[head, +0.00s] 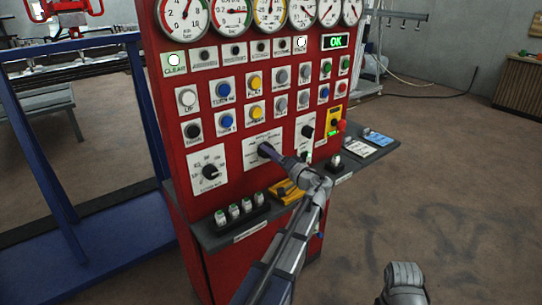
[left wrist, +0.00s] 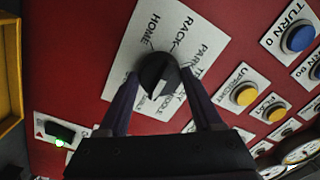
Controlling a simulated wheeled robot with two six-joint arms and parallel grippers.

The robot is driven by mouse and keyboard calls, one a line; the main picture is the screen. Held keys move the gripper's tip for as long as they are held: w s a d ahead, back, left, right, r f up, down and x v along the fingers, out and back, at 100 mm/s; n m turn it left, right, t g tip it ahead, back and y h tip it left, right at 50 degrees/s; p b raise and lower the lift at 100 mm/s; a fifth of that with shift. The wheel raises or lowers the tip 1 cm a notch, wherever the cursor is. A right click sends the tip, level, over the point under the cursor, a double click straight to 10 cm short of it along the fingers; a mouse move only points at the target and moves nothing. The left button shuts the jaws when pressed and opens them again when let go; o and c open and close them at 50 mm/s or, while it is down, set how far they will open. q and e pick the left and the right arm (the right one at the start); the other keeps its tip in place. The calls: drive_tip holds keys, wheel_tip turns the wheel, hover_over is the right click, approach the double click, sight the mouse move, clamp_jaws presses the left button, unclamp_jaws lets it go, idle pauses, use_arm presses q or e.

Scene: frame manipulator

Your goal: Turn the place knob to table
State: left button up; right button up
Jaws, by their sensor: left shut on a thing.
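The black place knob (left wrist: 158,72) sits on a white label plate (left wrist: 128,62) on the red panel. HOME and RACK are readable on the plate; the smaller words lower down are partly hidden or too blurred to read. A pale mark on the knob points toward the bottom of the left wrist view. My left gripper (left wrist: 160,80) is shut on the knob, one finger on each side. In the head view my left gripper (head: 267,151) reaches the plate (head: 250,153) and hides most of the knob.
The red panel (head: 220,145) carries other knobs, buttons and gauges close by. A green OK display (head: 335,41) is lit. Open floor lies to the right.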

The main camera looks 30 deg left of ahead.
idle(0.3)
use_arm(q)
drive_tip(key=o, duration=1.4)
drive_tip(key=v, duration=0.7)
drive_tip(key=shift+s+d, duration=0.15)
drive_tip(key=shift+d, duration=0.2)
drive_tip(key=shift+f, duration=0.1)
